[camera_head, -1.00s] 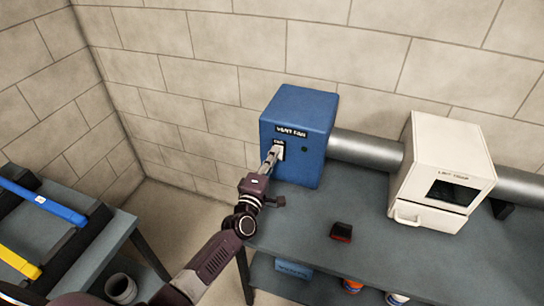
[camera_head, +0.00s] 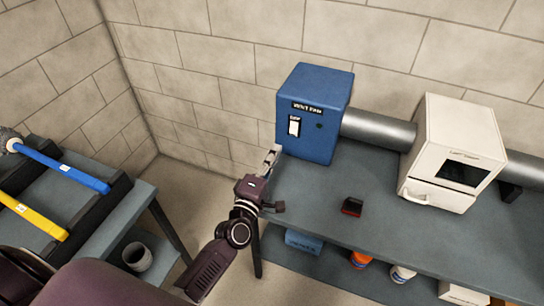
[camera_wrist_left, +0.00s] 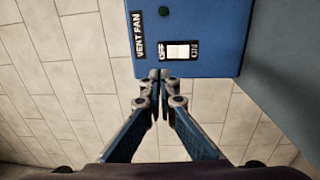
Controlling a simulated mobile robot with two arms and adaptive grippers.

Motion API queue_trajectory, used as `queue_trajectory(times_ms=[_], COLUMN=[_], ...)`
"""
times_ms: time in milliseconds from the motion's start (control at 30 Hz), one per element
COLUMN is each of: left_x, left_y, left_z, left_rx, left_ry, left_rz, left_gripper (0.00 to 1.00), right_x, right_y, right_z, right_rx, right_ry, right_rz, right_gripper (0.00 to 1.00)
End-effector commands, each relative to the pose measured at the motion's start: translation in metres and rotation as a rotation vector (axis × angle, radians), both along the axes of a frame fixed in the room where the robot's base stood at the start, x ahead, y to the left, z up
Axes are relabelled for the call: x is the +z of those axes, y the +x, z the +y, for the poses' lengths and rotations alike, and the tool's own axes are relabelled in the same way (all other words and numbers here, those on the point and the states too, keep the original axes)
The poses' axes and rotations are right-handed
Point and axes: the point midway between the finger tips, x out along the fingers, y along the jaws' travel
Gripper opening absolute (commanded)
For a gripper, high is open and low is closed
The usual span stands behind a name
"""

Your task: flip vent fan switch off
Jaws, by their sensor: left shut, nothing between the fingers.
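The blue vent fan box (camera_head: 312,105) stands at the left end of the grey bench, against the wall. Its white rocker switch (camera_head: 294,126) is on the front face and fully uncovered. In the left wrist view the switch (camera_wrist_left: 178,52) lies between an OFF label on the left and an ON label on the right. I cannot tell which side is pressed. A small dark green round spot (camera_wrist_left: 164,11) is beside the VENT FAN label. My left gripper (camera_head: 272,150) is shut and empty, apart from the switch and just below it. My right gripper is not in view.
A silver duct (camera_head: 378,130) joins the box to a white cabinet (camera_head: 446,150). A small red and black object (camera_head: 351,206) lies on the bench (camera_head: 320,195). At left, another table holds blue (camera_head: 62,168) and yellow (camera_head: 32,216) handled brushes.

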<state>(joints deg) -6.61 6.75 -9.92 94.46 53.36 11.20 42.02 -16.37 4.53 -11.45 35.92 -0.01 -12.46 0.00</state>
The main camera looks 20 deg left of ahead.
Motion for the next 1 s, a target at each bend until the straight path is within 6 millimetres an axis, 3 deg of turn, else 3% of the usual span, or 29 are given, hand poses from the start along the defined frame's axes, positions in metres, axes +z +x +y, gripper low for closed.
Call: queue_trajectory(times_ms=[133,367,767,867,1000], left_x=[0.002,0.003,0.002,0.001,-0.009], left_y=[-0.014,-0.018,-0.018,-0.022,-0.043], left_z=[0.001,0.001,0.0,-0.011,-0.049], left_rx=[0.0,0.0,-0.004,-0.041,-0.185], left_ry=[0.0,0.001,0.005,0.052,0.246], left_rz=[0.0,0.0,0.001,0.018,0.091], left_gripper=[0.0,0.0,0.0,0.0,0.0], right_x=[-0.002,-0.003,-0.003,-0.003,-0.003], right_y=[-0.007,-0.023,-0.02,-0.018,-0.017], right_z=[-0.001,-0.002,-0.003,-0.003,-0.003], right_rx=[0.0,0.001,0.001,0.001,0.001], right_ry=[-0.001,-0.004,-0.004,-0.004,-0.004], right_rz=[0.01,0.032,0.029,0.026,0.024], right_gripper=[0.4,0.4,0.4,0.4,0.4])
